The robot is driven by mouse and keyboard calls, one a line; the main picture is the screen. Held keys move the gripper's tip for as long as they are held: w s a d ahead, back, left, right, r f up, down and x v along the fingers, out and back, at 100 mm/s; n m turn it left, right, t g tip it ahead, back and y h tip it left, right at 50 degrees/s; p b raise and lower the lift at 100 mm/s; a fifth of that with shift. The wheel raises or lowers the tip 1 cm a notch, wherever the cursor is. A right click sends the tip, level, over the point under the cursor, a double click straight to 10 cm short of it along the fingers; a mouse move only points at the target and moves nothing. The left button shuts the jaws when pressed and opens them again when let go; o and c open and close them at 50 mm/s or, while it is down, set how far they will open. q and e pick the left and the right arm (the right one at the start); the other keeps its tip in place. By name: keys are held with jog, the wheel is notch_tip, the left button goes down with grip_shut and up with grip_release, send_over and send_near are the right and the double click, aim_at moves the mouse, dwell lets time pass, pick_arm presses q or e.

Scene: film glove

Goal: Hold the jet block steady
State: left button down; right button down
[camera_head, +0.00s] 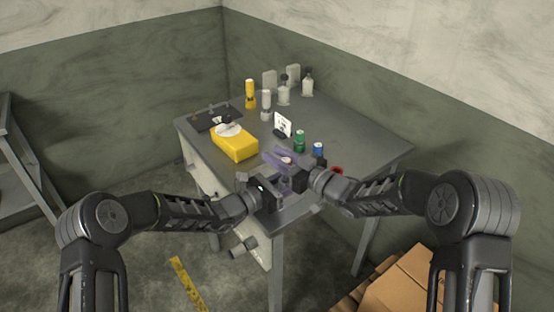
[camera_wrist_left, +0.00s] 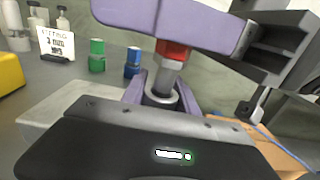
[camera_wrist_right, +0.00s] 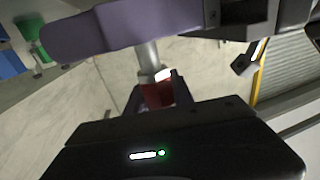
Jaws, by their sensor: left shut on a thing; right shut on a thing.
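A silver metal part (camera_wrist_left: 160,98) with a red collar (camera_wrist_left: 174,52) on its stem is held between my two grippers; which piece is the jet block I cannot tell. My left gripper (camera_head: 278,188) has purple fingers shut on the silver end. My right gripper (camera_head: 298,182) has purple fingers shut around the red end (camera_wrist_right: 158,95), with the silver stem (camera_wrist_right: 148,56) beyond. Both grippers are close together over the table's front edge. In the head view they mostly hide the part.
A purple item (camera_head: 276,157) lies behind the grippers. Cardboard boxes (camera_head: 405,280) stand at the lower right.

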jog(key=shift+r, duration=1.35)
jog(key=shift+r, duration=0.15)
notch_tip(320, 180, up, 3)
jog(key=shift+f, duration=0.15)
pick_arm(q)
jog(key=c, duration=0.9)
grip_release()
jog(key=shift+o, duration=0.2)
jog(key=shift+a, duration=0.1)
